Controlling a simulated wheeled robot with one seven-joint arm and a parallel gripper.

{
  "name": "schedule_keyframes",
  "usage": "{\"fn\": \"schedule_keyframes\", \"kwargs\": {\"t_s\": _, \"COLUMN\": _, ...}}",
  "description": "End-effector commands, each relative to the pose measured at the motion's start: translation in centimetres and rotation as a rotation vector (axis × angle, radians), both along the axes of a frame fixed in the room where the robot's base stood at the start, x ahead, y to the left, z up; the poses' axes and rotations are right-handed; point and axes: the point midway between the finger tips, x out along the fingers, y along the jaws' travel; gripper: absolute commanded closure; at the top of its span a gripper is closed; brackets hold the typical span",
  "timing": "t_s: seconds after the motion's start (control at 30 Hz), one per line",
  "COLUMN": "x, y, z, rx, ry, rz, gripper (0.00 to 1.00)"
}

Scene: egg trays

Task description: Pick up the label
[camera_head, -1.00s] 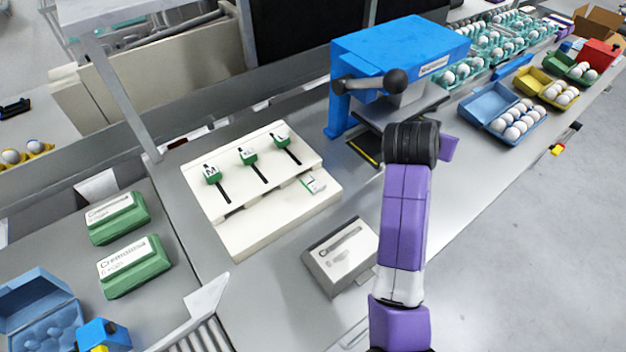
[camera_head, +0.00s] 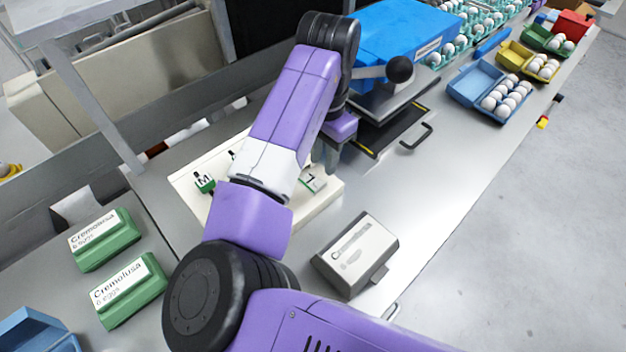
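A small white label (camera_head: 316,183) with a dark mark and some green on it lies at the right side of the cream dispenser board (camera_head: 325,203). My purple arm covers much of the board. My gripper (camera_head: 328,165) hangs just above and to the right of the label, close to the board's right edge. Its grey fingers are small and partly hidden by my arm, so I cannot tell whether they are open or touch anything. A green slider marked M (camera_head: 204,182) shows left of my arm; the others are mostly hidden.
A blue press (camera_head: 400,40) with a black-knobbed lever stands behind my gripper. A grey-white carton (camera_head: 357,254) sits in front of the board. Green cartons (camera_head: 128,290) lie at left. Open egg cartons (camera_head: 468,85) line the back right. Counter right of the board is clear.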

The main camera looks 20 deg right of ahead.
Motion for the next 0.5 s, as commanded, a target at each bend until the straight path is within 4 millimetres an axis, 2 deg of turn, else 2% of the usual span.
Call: {"fn": "schedule_keyframes", "kwargs": {"t_s": 0.5, "x": -0.5, "y": -0.1, "z": -6.1, "rx": -0.002, "ry": -0.001, "rz": 0.001, "gripper": 0.71}}
